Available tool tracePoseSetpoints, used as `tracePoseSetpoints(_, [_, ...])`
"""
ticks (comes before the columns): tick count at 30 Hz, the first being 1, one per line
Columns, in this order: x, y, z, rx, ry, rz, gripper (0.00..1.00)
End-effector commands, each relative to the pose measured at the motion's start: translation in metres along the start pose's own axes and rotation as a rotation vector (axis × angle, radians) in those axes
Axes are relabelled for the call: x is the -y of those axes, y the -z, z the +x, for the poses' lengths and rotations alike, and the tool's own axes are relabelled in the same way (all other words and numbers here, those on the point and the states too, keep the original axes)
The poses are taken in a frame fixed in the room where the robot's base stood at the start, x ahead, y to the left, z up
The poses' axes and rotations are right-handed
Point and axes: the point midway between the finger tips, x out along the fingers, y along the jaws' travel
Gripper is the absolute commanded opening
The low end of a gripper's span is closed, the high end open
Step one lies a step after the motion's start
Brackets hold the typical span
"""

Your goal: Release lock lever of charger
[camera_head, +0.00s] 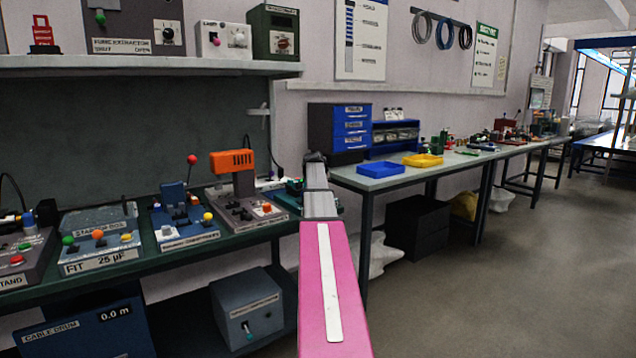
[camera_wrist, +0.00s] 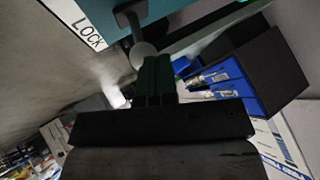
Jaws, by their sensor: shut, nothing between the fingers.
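In the wrist view, my gripper (camera_wrist: 156,60) is shut, its dark green fingers together with nothing between them. A round grey knob (camera_wrist: 140,54) on a dark lever (camera_wrist: 129,20) is right at the fingertips; I cannot tell whether they touch. A white label reading LOCK (camera_wrist: 88,34) is beside the lever, on the teal body of what looks like the charger (camera_wrist: 168,10). In the head view, a teal device (camera_head: 287,194) on the bench is mostly hidden behind my pink arm, and my fingertips are not clearly visible there.
An orange-topped device (camera_head: 232,163) and several control boxes stand on the left bench. A shelf (camera_head: 150,69) hangs above it. At right, a table (camera_head: 400,178) holds a blue tray (camera_head: 380,168) and a yellow tray (camera_head: 422,160). The floor (camera_head: 480,270) at right is clear.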

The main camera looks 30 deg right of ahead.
Motion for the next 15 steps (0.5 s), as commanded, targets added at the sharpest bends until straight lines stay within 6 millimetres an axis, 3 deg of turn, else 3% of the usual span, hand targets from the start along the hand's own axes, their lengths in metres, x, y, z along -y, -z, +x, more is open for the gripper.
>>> tracePoseSetpoints(4, [-0.0096,-0.0018,-0.0033,-0.023,0.075,0.05,0.0])
tracePoseSetpoints(15, [-0.0043,0.0014,-0.0029,-0.02,0.068,0.044,0.0])
